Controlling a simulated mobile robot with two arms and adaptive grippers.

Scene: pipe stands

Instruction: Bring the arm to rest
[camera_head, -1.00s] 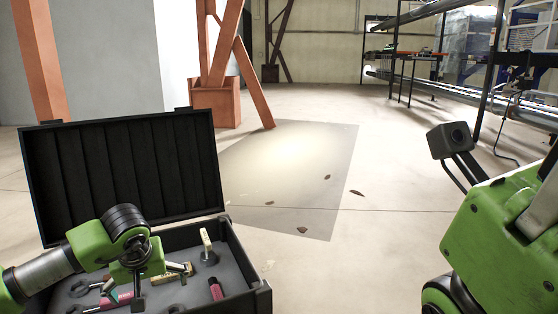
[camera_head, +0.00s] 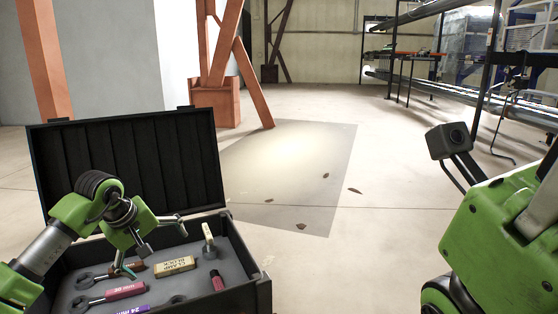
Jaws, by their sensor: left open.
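My left arm reaches in from the lower left over the open black case. My left gripper (camera_head: 158,243) is open and empty, above the left and middle part of the case's tray. Its fingers are spread, with one pointing right and one pointing down. They look apart from the tools, though the exact height is hard to tell. My right gripper is not in view.
The black case (camera_head: 262,290) holds a yellow clamp block (camera_head: 176,264), a red-handled tool (camera_head: 124,291), a purple-labelled tool (camera_head: 130,309) and a tool with a pale tag (camera_head: 208,236). Its raised lid (camera_head: 170,160) stands behind. Open floor lies beyond.

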